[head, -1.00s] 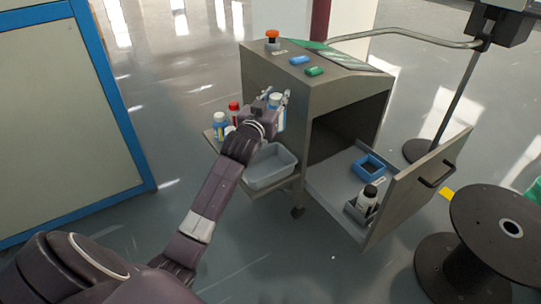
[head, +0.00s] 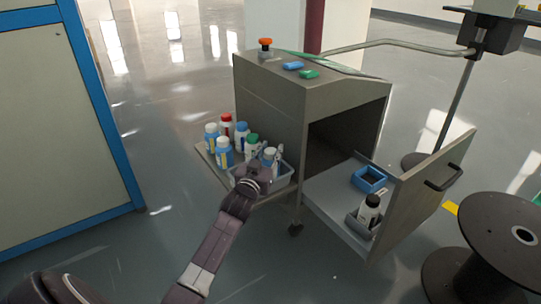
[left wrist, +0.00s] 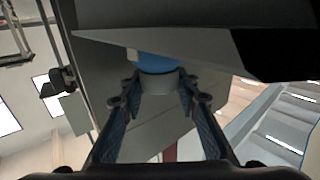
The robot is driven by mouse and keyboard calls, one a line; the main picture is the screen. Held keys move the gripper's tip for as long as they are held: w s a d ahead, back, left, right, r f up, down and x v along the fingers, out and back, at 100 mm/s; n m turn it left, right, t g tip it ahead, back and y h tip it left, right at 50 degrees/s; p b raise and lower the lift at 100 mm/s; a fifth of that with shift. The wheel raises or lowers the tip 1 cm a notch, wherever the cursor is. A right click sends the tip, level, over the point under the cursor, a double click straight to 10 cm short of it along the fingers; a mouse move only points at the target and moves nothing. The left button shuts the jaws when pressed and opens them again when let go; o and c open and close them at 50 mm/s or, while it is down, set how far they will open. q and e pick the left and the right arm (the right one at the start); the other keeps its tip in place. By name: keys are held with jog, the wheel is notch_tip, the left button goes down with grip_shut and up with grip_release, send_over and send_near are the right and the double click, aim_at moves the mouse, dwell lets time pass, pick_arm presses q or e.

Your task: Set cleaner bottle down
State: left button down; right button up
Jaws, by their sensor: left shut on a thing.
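My left gripper (head: 266,164) is low over the grey bin (head: 284,180) on the cart's side shelf. It is shut on a cleaner bottle (head: 270,155) with a white top, partly hidden by the gripper. In the left wrist view, the left gripper's fingers (left wrist: 160,98) close around the pale end of the bottle, and a blue part (left wrist: 157,62) shows beyond it. I cannot tell whether the bottle's base touches the bin. My right gripper is not in view.
Several bottles stand close by on the shelf, among them a green-capped one (head: 252,142) and a red-capped one (head: 226,122). The cart body (head: 270,100) rises just behind. Its open drawer (head: 325,195) holds a blue tray (head: 369,179) and a black-capped bottle (head: 369,209).

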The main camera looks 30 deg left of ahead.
pick_arm(q)
jog(key=shift+r, duration=0.1)
jog(key=c, duration=1.5)
grip_release()
jog(key=shift+f, duration=0.2)
jog(key=shift+o, duration=0.2)
jog(key=shift+r, duration=0.1)
